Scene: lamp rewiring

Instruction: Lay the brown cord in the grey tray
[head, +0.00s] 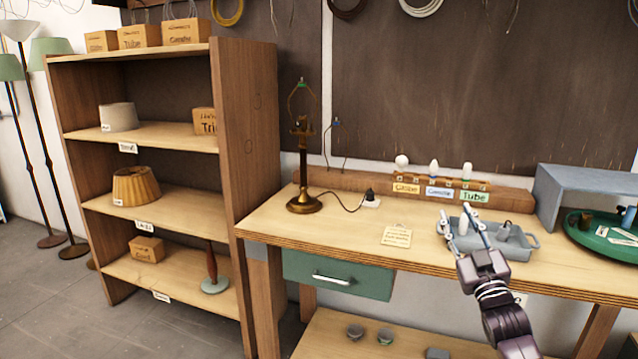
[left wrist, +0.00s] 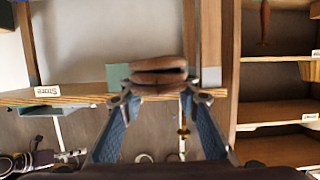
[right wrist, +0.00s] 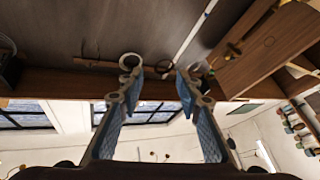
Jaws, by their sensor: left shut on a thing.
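The grey tray (head: 528,242) sits on the workbench at the right in the head view. A small dark item (head: 503,231) lies in it, and my right gripper hides part of its left side. My right gripper (head: 458,212) is open and empty in front of the tray, fingers pointing up; its spread fingers also show in the right wrist view (right wrist: 157,85). In the left wrist view my left gripper (left wrist: 160,92) is shut on a brown bundle (left wrist: 158,72), which looks like the folded brown cord. The left gripper is outside the head view.
A brass lamp base (head: 304,203) with a dark cord and plug stands at the bench's left. A note (head: 397,236) lies mid-bench. Labelled bulbs stand on a wooden rack (head: 508,200) behind the tray. A green round tray (head: 590,240) lies right.

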